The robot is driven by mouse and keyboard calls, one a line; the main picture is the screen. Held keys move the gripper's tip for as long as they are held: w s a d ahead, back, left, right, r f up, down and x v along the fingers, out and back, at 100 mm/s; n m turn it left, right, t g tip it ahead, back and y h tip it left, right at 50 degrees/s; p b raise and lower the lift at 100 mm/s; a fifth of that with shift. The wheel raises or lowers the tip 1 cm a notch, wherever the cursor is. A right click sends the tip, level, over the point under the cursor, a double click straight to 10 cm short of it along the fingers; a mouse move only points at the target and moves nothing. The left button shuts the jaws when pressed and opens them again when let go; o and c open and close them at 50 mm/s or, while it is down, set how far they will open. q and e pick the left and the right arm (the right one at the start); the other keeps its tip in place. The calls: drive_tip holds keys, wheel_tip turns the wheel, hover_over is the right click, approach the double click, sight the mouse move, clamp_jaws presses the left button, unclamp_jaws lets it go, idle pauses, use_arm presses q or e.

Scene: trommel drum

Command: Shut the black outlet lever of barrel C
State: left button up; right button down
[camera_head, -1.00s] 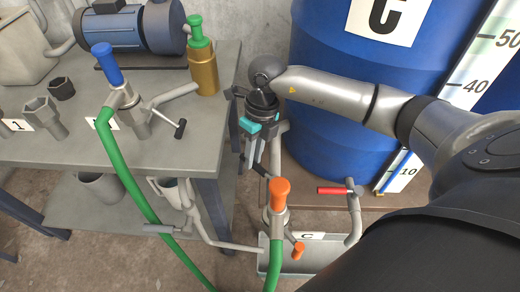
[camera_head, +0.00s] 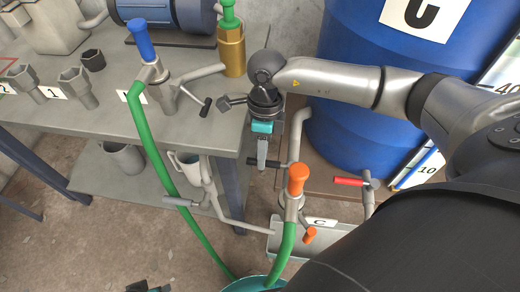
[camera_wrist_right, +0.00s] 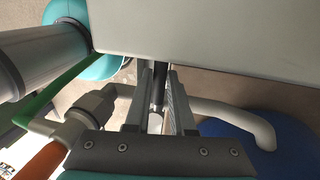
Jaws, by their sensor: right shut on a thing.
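Barrel C (camera_head: 365,110) is a large blue drum with a white C label, at the upper right of the head view. Its grey outlet pipe (camera_head: 297,135) comes down at its left side, with the black lever (camera_head: 279,164) reaching left from it. My right gripper (camera_head: 262,163) points down and is shut on the black lever. In the right wrist view the dark lever (camera_wrist_right: 158,86) lies between the two fingers, partly hidden by them.
Left of my right gripper stands a grey bench (camera_head: 200,130) with a blue-handled valve (camera_head: 140,40) and a brass bottle (camera_head: 231,50). An orange-handled valve (camera_head: 297,180) with a green hose and a red lever (camera_head: 350,181) are close by, over a grey tray (camera_head: 340,230).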

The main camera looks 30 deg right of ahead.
use_arm(q)
drive_tip(key=shift+s+f, duration=0.1)
use_arm(e)
drive_tip(key=shift+s+a, duration=0.1)
drive_tip(key=shift+a, duration=0.05)
drive_tip(key=c, duration=0.8)
unclamp_jaws()
drive_tip(key=shift+o, duration=0.2)
drive_tip(key=shift+r, duration=0.25)
use_arm(q)
drive_tip(key=s+a+f+p, duration=0.3)
drive_tip(key=s+f+p, duration=0.2)
drive_tip(key=f, duration=0.4)
drive_tip(key=shift+s+g, duration=0.2)
drive_tip(key=shift+g, duration=0.2)
use_arm(e)
wheel_tip(320, 180, up, 14)
drive_tip(key=w+d, duration=0.2)
drive_tip(key=shift+w+r, duration=0.2)
drive_tip(key=shift+r, duration=0.05)
use_arm(q)
drive_tip(key=shift+f, duration=0.1)
